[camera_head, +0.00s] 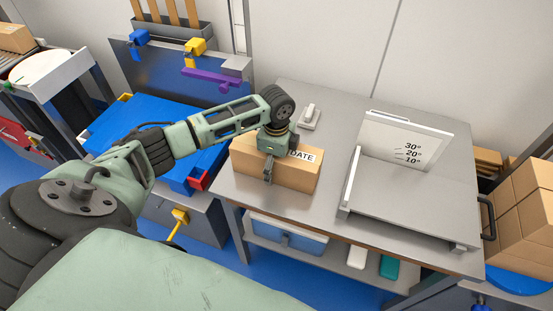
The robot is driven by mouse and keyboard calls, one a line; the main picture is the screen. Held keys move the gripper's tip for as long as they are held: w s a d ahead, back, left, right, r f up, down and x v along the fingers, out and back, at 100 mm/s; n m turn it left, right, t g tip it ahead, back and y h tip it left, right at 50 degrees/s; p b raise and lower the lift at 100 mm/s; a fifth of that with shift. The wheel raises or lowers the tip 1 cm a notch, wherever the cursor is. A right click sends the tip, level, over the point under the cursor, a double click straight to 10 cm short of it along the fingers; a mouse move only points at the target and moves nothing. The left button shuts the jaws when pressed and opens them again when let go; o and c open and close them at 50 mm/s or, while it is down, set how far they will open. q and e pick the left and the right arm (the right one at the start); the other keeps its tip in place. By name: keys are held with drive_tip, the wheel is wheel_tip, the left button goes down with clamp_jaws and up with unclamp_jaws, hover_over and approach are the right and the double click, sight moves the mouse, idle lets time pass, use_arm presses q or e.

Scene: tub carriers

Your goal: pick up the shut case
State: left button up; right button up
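A closed brown cardboard case (300,176) with a white label ending in "DATE" stands on the left part of the grey metal table (330,207). My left gripper (268,172) is over it, pointing down. A finger shows in front of the case's near face; the other finger is hidden, so I cannot tell whether the gripper is shut on the case. The gripper covers part of the case's top and label. The case seems to rest on the tabletop. My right gripper is not in view.
A white angled stand marked 30°, 20° and 10° (405,145) is on the table's right half. A small grey-white device (310,117) sits behind the case. A blue-and-white bin (285,236) is on the lower shelf. Cardboard boxes (525,215) stand at right.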

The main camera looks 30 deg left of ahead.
use_arm(q)
drive_tip(key=shift+c, duration=0.2)
drive_tip(key=shift+s, duration=0.2)
drive_tip(key=c, duration=1.9)
